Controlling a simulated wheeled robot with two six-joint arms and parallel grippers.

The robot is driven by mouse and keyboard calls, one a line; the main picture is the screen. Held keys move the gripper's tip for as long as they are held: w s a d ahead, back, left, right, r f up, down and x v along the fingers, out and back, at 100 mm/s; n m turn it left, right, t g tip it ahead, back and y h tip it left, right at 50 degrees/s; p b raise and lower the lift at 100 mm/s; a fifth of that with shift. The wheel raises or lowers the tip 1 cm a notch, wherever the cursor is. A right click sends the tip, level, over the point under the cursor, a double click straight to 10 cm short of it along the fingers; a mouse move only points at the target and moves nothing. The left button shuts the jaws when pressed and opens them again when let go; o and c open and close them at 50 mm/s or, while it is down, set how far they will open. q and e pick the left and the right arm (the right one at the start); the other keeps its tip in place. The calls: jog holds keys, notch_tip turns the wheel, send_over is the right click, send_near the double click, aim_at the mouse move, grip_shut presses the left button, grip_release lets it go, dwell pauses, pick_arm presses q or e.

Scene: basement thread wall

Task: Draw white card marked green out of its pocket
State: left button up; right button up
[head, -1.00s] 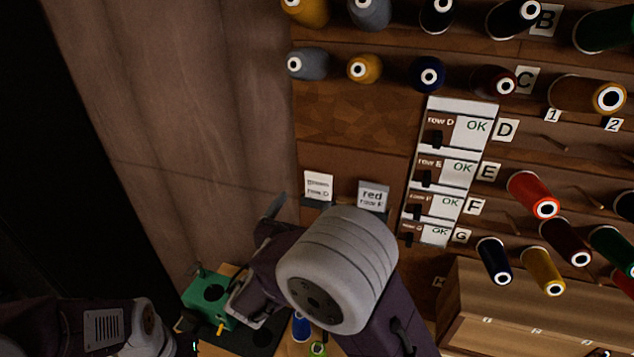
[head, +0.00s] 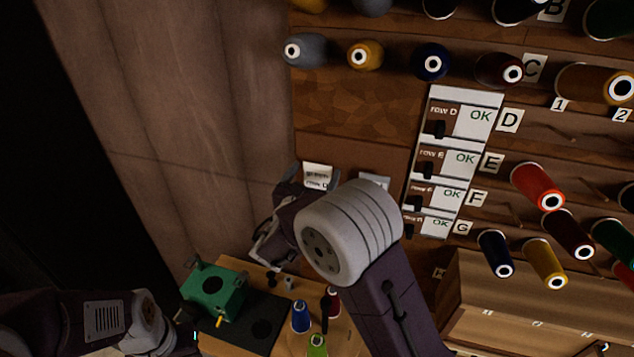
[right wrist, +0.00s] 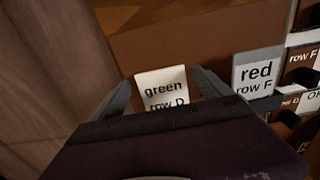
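The white card marked "green row D" (right wrist: 163,88) stands upright against the wall in the right wrist view. In the right wrist view my right gripper (right wrist: 160,80) is open, with one dark finger on each side of the card and gaps to both. The card's lower edge and its pocket are hidden behind the gripper. My left gripper (head: 192,338) is low at the left of the head view, its fingers too dark to read.
A grey card marked "red row F" (right wrist: 257,75) stands close right of my right gripper. A white strip of row labels (head: 467,98) and pegs with thread spools are further right. Below are a green box (head: 215,283) and several small spools on a wooden surface.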

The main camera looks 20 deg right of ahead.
jog(key=c, duration=0.5)
jog(key=shift+s, duration=0.2)
jog(key=shift+c, duration=1.3)
jog(key=shift+w+r+p, duration=0.1)
jog(key=shift+r+p, duration=0.55)
jog(key=shift+r, duration=0.35)
jog(key=shift+r+p, duration=1)
jog(key=shift+r, duration=0.55)
